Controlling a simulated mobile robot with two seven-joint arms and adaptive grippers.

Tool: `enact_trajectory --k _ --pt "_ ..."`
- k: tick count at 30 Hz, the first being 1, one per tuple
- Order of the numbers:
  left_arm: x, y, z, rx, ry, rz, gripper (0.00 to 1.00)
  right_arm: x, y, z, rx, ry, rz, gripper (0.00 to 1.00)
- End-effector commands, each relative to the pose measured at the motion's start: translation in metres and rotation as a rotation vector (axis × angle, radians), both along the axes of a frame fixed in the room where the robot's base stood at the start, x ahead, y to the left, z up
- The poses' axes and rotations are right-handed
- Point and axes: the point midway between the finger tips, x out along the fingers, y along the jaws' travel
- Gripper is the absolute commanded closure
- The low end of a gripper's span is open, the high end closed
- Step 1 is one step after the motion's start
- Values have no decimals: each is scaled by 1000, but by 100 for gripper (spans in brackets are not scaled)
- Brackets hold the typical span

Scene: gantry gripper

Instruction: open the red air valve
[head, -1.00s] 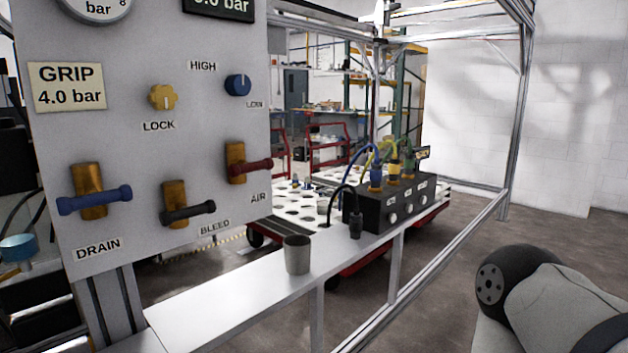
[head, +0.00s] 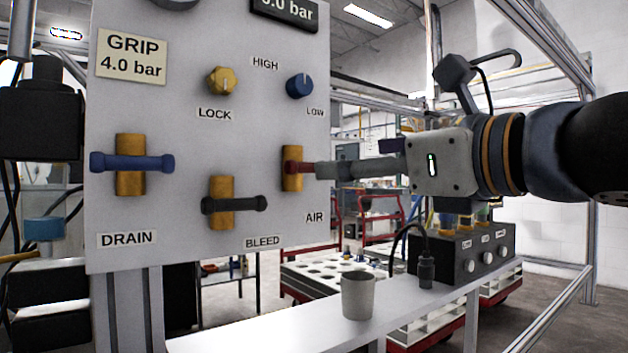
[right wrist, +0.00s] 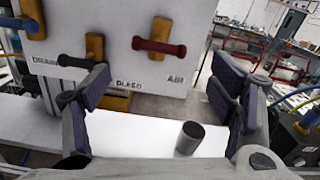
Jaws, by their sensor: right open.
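The red valve handle (head: 299,168), labelled AIR, lies level across its upright brass body (head: 292,185) at the panel's lower right. In the right wrist view the whole red handle (right wrist: 159,46) shows, level, ahead of my fingers. My right gripper (head: 328,170) comes in from the right and hides the handle's right end in the head view. In the right wrist view its fingers (right wrist: 160,88) are wide apart with nothing between them. Whether a finger touches the handle cannot be told. My left gripper is not in view.
The panel (head: 180,215) also carries a black BLEED handle (head: 234,204), a blue DRAIN handle (head: 132,162), a yellow LOCK knob (head: 221,82) and a blue knob (head: 299,86). Below stand a grey cup (head: 358,296) and a black connector box (head: 465,255) on a white ledge (head: 290,325).

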Motion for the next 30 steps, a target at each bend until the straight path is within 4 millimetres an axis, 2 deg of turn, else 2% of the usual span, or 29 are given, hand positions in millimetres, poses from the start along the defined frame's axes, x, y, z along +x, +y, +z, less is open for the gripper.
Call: enact_trajectory --k 6,10,15,22,23,27,30 --pt "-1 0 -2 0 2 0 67 47 35 -2 -6 2 1 22" --pt "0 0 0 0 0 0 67 67 49 -1 -6 1 0 22" --pt "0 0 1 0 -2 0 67 79 58 -2 -6 0 0 22" --pt "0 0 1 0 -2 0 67 80 58 -2 -8 1 0 22" --pt "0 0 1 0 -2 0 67 80 58 -2 -8 1 0 27" --pt "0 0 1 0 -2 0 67 80 58 -2 -8 1 0 56" --pt "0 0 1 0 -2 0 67 79 58 -2 -8 1 0 57"
